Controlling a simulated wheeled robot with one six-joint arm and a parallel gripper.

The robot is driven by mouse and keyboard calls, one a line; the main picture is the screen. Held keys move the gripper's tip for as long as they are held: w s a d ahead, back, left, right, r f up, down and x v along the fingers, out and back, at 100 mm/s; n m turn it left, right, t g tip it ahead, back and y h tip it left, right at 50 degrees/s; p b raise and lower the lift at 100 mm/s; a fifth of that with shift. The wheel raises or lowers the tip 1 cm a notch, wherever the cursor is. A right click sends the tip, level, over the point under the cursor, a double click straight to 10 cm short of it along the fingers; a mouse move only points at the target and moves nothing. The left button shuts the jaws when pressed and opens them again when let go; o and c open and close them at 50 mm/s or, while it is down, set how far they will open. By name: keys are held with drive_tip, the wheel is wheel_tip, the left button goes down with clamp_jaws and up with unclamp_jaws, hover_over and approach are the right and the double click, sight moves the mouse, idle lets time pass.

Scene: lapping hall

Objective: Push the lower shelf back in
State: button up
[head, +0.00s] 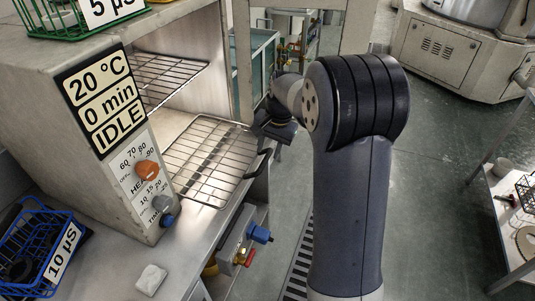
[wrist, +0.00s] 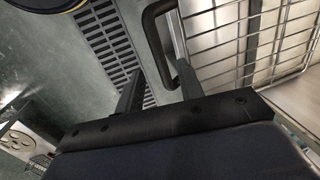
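The lower shelf (head: 212,158) is a wire rack. It reaches out of the oven's open front, over a pale surface. In the wrist view its wire grid (wrist: 250,42) fills the upper right. My gripper (head: 272,128) is just off the shelf's outer right corner, pointing down. In the wrist view my gripper (wrist: 161,67) has its two fingers apart, with nothing clamped between them. A dark bar handle (head: 258,164) is close below it; in the wrist view the handle (wrist: 150,35) shows by the fingertips. I cannot tell whether they touch.
The upper shelf (head: 165,78) is inside the oven. The control panel (head: 100,92) reads 20 °C, 0 min, IDLE. A blue basket (head: 40,245) and a white block (head: 150,280) are on the bench. A blue valve (head: 260,234) sticks out below. A floor grate (head: 300,255) lies beneath.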

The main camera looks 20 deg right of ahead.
drive_tip(key=shift+w+a+f, duration=0.1)
drive_tip(key=shift+a+f, duration=0.05)
drive_tip(key=shift+f, duration=0.6)
drive_tip(key=shift+w+a+f, duration=0.1)
drive_tip(key=shift+f, duration=0.6)
drive_tip(key=shift+c, duration=0.3)
clamp_jaws()
